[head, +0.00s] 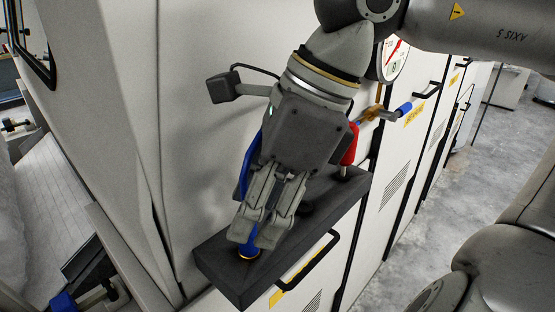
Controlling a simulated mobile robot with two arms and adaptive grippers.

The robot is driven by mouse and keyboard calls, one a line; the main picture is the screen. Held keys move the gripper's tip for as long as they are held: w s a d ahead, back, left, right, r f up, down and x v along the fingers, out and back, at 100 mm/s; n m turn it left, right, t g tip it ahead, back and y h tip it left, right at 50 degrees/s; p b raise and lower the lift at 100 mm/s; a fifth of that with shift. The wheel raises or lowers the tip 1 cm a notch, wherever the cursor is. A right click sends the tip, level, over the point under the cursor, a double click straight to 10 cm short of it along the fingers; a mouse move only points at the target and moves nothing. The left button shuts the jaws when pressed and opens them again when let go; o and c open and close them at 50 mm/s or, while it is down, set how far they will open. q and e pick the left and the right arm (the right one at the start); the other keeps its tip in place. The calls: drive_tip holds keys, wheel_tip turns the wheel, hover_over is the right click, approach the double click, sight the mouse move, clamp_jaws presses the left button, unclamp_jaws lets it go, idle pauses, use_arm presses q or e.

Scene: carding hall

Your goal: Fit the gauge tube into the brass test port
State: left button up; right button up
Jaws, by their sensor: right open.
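My right gripper (257,234) points down over the near end of a dark shelf, its fingers open on either side of a blue tube. The gauge tube (246,176) shows as a blue curve along the left of the gripper. A blue end piece (250,247) stands upright just below the fingertips. A thin brass-coloured ring (248,257), seemingly the test port, shows at its foot on the shelf. The fingers hide the middle of the tube, and I cannot tell how deep the end sits. My left gripper is not in view.
The dark shelf (215,262) juts from pale machine cabinets. A red-handled object (350,145) stands at its far end. A round gauge (396,60) and a brass valve (375,112) with a blue handle are behind. A black door handle (318,258) sits below the shelf.

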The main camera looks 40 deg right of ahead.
drive_tip(key=v, duration=0.9)
drive_tip(key=shift+r, duration=0.3)
